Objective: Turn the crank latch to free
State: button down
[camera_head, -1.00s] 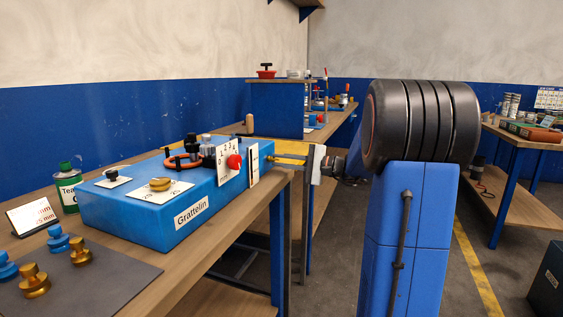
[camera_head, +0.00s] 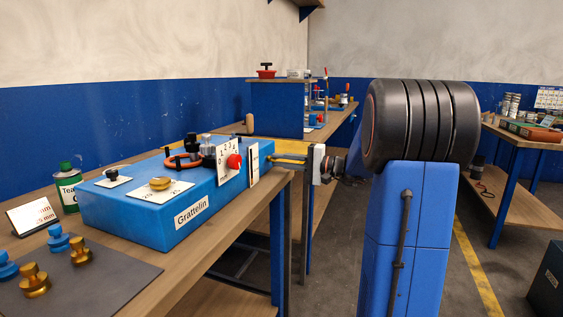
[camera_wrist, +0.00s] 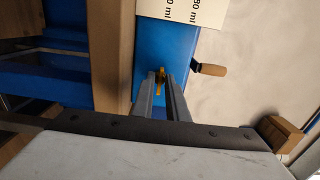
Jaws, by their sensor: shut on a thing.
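A blue box (camera_head: 150,222) labelled Grattelin stands on the wooden bench. My gripper reaches its right end from the right in the head view; the fingertips are small there. In the wrist view my gripper (camera_wrist: 161,82) is shut on a small yellow part (camera_wrist: 160,90) at the blue face. I cannot tell its full shape, as the fingers hide part of it; it may be the crank latch. A wooden-handled crank (camera_wrist: 209,69) sticks out beside the fingers, apart from them. Its handle (camera_head: 249,125) also shows behind the box in the head view.
The box carries a red knob (camera_head: 234,161), an orange ring handle (camera_head: 182,161) and a brass knob (camera_head: 159,184). A green can (camera_head: 67,188) and a grey mat (camera_head: 110,283) lie left. The bench edge is below my gripper; open floor lies right.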

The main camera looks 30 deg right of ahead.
jog(key=shift+f, duration=0.1)
jog(key=c, duration=2)
grip_release()
jog(key=shift+s, duration=0.1)
jog(key=v, duration=1.7)
jog(key=shift+s+d, duration=0.1)
jog(key=shift+d, duration=0.05)
